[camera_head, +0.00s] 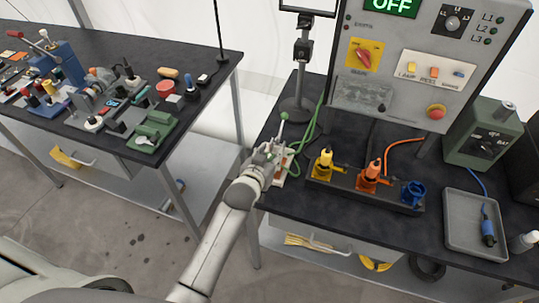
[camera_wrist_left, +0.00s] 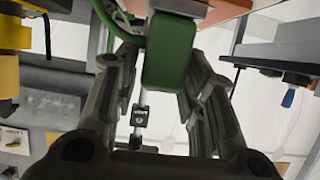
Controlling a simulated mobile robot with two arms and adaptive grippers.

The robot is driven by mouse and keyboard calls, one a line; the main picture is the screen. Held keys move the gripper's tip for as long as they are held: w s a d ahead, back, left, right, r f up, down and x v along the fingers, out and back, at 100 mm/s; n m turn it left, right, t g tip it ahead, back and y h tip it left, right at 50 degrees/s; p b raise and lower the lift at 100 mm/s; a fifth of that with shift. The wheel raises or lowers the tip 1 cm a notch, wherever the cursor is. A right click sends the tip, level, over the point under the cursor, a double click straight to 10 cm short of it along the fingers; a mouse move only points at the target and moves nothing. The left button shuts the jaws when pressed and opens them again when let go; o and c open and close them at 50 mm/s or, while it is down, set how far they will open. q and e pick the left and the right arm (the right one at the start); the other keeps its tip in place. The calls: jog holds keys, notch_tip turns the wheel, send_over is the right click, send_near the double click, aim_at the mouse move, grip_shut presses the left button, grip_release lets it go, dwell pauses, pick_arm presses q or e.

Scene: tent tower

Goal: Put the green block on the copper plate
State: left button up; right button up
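A green block (camera_wrist_left: 168,58) shows between the fingertips of my left gripper (camera_wrist_left: 163,55) in the left wrist view. The fingers close in to about its width, so the gripper looks shut on it. In the head view my left gripper (camera_head: 275,156) is at the left end of the right-hand bench and hides most of the block. An orange-brown surface, apparently the copper plate (camera_wrist_left: 224,10), shows just beyond the block at the top of the wrist view. Whether block and plate touch cannot be told. My right gripper is not in view.
A dark holder with yellow (camera_head: 323,164), orange (camera_head: 369,177) and blue (camera_head: 413,192) fittings stands to the right of the gripper. A lamp stand (camera_head: 298,105) and green cable (camera_head: 312,128) are behind it. A grey tray (camera_head: 465,235) lies farther right. The left bench (camera_head: 190,118) holds several tools.

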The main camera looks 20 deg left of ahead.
pick_arm(q)
jog(key=shift+o, duration=0.6)
jog(key=shift+r, duration=0.1)
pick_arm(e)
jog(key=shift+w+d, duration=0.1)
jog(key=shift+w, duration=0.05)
pick_arm(q)
jog(key=shift+r, duration=0.2)
jog(key=shift+s, duration=0.25)
jog(key=b+v, duration=0.1)
jog(key=v, duration=1)
jog(key=shift+s, duration=0.25)
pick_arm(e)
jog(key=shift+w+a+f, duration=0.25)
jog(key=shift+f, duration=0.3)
pick_arm(q)
jog(key=shift+r, duration=0.1)
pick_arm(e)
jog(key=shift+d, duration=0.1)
